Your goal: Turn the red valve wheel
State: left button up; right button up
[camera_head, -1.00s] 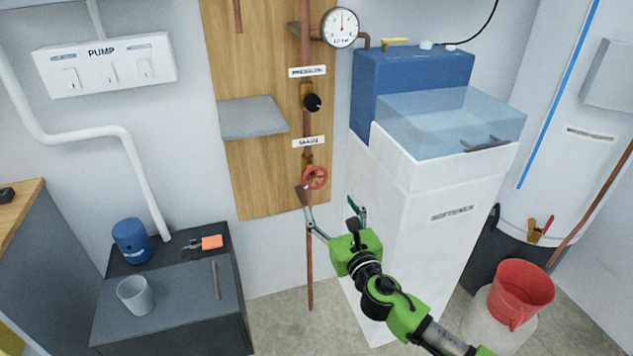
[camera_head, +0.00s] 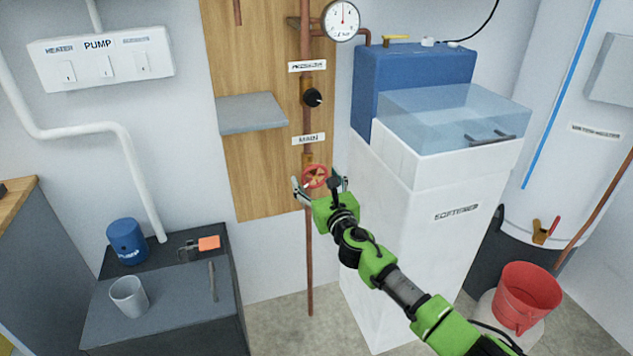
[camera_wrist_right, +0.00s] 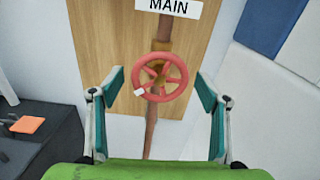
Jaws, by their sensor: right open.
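The red valve wheel (camera_head: 315,175) sits on the copper pipe below the MAIN label (camera_head: 308,139) in the head view. In the right wrist view the wheel (camera_wrist_right: 160,75) is near the middle, spoked, with a small white mark on its lower left rim. My right gripper (camera_head: 319,184) is open at the wheel, one finger on either side. In the wrist view its fingertips (camera_wrist_right: 164,88) stand apart from the rim, and the wheel appears between and beyond them. Whether they reach around its depth I cannot tell. My left gripper is not in view.
The white SOFTENER cabinet (camera_head: 405,215) stands close on the right of the pipe. A grey shelf (camera_head: 252,113) juts from the wooden board on the left. A black knob (camera_head: 313,97) and a gauge (camera_head: 341,20) sit above. A dark cabinet (camera_head: 165,310) stands lower left.

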jog(key=c, duration=1.1)
jog(key=shift+m, duration=0.4)
